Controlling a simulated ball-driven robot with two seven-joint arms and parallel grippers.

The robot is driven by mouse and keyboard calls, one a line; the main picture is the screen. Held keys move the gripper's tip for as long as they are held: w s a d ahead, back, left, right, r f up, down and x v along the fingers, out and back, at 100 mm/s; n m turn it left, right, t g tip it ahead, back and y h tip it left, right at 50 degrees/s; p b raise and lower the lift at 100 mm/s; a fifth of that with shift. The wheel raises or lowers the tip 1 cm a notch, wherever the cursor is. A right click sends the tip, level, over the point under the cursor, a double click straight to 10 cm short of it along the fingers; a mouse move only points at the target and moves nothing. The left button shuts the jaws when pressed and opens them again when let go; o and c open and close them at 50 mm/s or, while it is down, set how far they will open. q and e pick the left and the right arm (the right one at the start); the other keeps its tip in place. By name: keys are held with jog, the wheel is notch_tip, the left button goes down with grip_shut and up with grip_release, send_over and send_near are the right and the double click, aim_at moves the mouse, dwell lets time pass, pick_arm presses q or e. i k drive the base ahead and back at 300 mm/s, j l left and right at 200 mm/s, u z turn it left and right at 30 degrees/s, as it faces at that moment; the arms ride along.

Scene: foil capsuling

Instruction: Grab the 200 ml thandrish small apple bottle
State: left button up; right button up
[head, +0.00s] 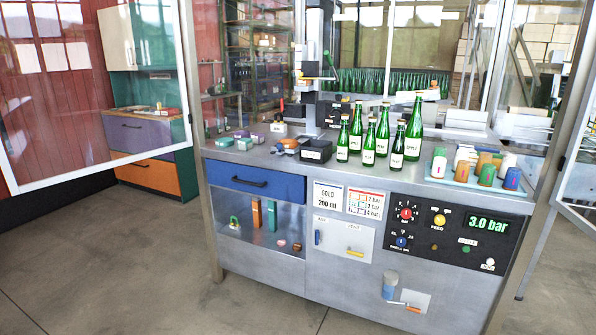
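Several green glass bottles with white labels stand upright in a cluster on the steel worktop of the machine. Small bottles stand in front: one at the left (342,142), one in the middle (369,143) and one at the right (398,147). Taller bottles stand behind, one at the left (356,128), one in the middle (382,131) and a large one at the right (414,128). The label print is too small to tell surely which bottle is the thandrish small apple. Neither of my grippers is in view.
A black bin (316,151) stands left of the bottles. A blue tray (437,168) with coloured capsule stacks stands right. The worktop's front edge (270,161) is mostly clear. Glass doors (90,90) stand open at both sides. More green bottles line the back.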

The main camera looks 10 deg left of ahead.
aim_at(344, 143)
jog(key=i+l+z, duration=0.1)
jog(key=i, duration=0.55)
jog(key=i+l, duration=0.15)
jog(key=i, duration=0.55)
jog(key=k+l+z, duration=0.05)
